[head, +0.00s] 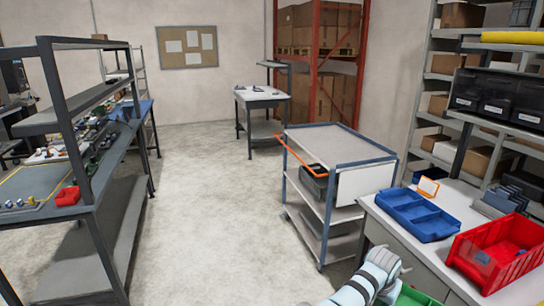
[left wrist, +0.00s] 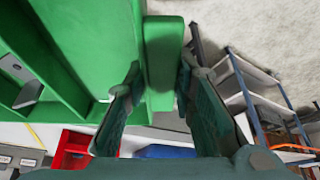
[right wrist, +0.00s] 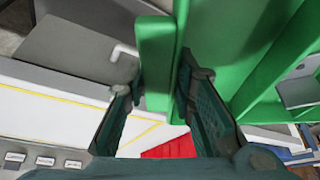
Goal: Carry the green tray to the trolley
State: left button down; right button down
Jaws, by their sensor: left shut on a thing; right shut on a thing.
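The green tray (left wrist: 75,55) fills much of the left wrist view, and it also shows in the right wrist view (right wrist: 235,50). In the head view only a small corner of it (head: 417,297) shows at the bottom edge. My left gripper (left wrist: 161,80) is shut on one end wall of the tray. My right gripper (right wrist: 161,85) is shut on another wall of it. A grey metal part lies in the tray (right wrist: 299,92). The trolley (head: 340,144), grey shelves in a blue frame, stands ahead, apart from the tray.
The workbench (head: 386,233) on the right carries a blue divided bin (head: 420,213) and a red bin (head: 500,250). A dark box (head: 314,186) sits on the trolley's middle shelf. A shelved bench (head: 90,200) stands at left. Bare floor (head: 215,200) lies between them.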

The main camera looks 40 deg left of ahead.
aim_at(325, 144)
jog(key=u, duration=2.1)
jog(key=i, duration=5.5)
jog(key=z, duration=3.15)
jog(key=i, duration=1.05)
jog(key=u, duration=0.1)
